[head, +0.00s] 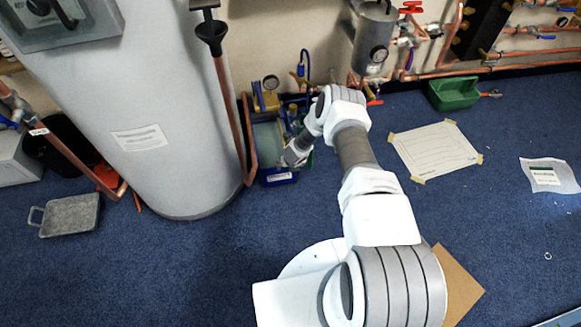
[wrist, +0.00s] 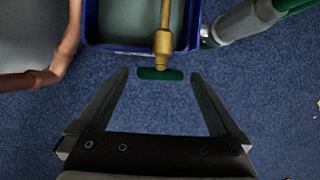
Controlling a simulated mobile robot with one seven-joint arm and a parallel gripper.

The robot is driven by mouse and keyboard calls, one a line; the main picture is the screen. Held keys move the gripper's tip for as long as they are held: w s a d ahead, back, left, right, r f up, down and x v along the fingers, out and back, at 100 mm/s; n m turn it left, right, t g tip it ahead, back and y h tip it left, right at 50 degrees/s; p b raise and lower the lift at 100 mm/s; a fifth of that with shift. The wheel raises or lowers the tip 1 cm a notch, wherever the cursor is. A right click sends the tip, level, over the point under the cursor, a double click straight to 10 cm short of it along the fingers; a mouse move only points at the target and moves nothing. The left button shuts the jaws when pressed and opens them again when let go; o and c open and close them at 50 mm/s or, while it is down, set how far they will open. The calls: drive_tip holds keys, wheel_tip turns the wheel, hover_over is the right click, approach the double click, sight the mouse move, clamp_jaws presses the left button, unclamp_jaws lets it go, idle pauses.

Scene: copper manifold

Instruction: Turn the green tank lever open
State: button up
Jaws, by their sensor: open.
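The green lever (wrist: 160,74) is a short bar at the end of a brass valve (wrist: 163,42) in the wrist view. It lies crosswise to the brass stem. The valve sticks out over the rim of a blue bin or tank (wrist: 135,47). My gripper (wrist: 160,79) is open, with one finger on each side of the lever and a gap at both ends. In the head view my gripper (head: 292,158) is small and partly hidden beside the blue container (head: 280,179), and I cannot make out the lever there.
A copper pipe (wrist: 62,55) runs close on the left in the wrist view, and a grey-green cylinder (wrist: 245,20) is at the upper right. A large grey cylinder (head: 170,110) stands left of my gripper. A green crate (head: 453,93) sits at the back. Blue carpet is open in front.

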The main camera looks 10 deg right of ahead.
drive_tip(key=c, duration=1.3)
drive_tip(key=shift+a+h, duration=0.2)
drive_tip(key=shift+h, duration=0.1)
drive_tip(key=shift+a+f+n+h, duration=0.15)
drive_tip(key=shift+a+n+h, duration=0.15)
drive_tip(key=shift+h, duration=0.9)
drive_tip(key=shift+a+f+n+h, duration=0.1)
drive_tip(key=shift+a+n+h, duration=0.2)
drive_tip(key=shift+h, duration=0.9)
drive_tip(key=shift+a+f+n+h, duration=0.2)
drive_tip(key=shift+n+h, duration=0.1)
drive_tip(key=shift+h, duration=1.3)
